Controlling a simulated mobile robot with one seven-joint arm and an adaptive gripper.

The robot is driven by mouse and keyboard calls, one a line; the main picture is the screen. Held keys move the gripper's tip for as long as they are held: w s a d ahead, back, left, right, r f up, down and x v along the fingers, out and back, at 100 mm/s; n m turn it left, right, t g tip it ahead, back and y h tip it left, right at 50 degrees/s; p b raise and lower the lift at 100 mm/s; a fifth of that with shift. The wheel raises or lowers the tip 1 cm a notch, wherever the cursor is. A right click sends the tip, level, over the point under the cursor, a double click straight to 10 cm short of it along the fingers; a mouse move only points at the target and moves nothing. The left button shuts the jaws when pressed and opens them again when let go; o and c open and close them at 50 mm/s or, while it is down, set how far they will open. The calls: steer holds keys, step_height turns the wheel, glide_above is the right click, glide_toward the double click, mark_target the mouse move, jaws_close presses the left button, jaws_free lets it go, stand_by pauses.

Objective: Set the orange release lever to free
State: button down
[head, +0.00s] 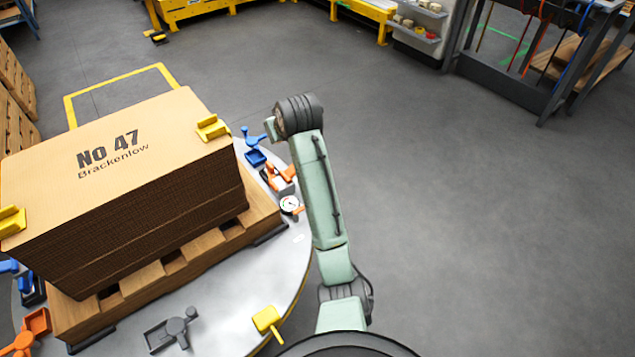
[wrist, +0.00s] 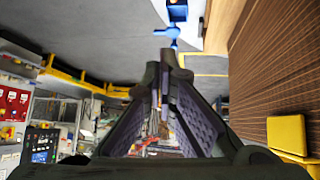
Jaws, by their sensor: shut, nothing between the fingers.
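One orange lever fixture (head: 284,173) stands on the round grey table's right rim, between a blue lever fixture (head: 254,155) and a round dial. A second orange fixture (head: 32,325) is at the bottom left, cut by the frame edge. I cannot tell which one is the release lever, nor read a lever position. My gripper (wrist: 169,52) is shut and empty in the wrist view, its fingertips together. A blue fixture (wrist: 177,12) shows beyond the tips; no orange lever is clear there. In the head view my wrist is raised beside the right rim, and the fingers are hidden.
A cardboard stack (head: 170,185) marked "No 47 Brackenlow" sits on a wooden pallet (head: 170,262) on the round table (head: 235,305). Yellow corner pieces (head: 212,127) grip it. A grey lever (head: 172,331) and yellow lever (head: 267,319) stand at the front. Floor to the right is clear.

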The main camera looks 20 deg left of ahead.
steer(key=s+d+f+g+h, duration=0.2)
steer(key=d+f+g, duration=0.2)
steer(key=d+f, duration=0.4)
steer(key=shift+d+f+h, duration=0.15)
steer(key=shift+f+h, duration=0.1)
steer(key=shift+h, duration=0.15)
steer(key=shift+s, duration=0.1)
steer(key=x, duration=1)
steer(key=shift+s+p, duration=0.1)
steer(key=shift+p, duration=0.3)
steer(key=shift+m, duration=0.3)
steer(key=shift+d+r, duration=0.1)
steer(key=shift+d, duration=0.05)
steer(key=shift+m, duration=0.3)
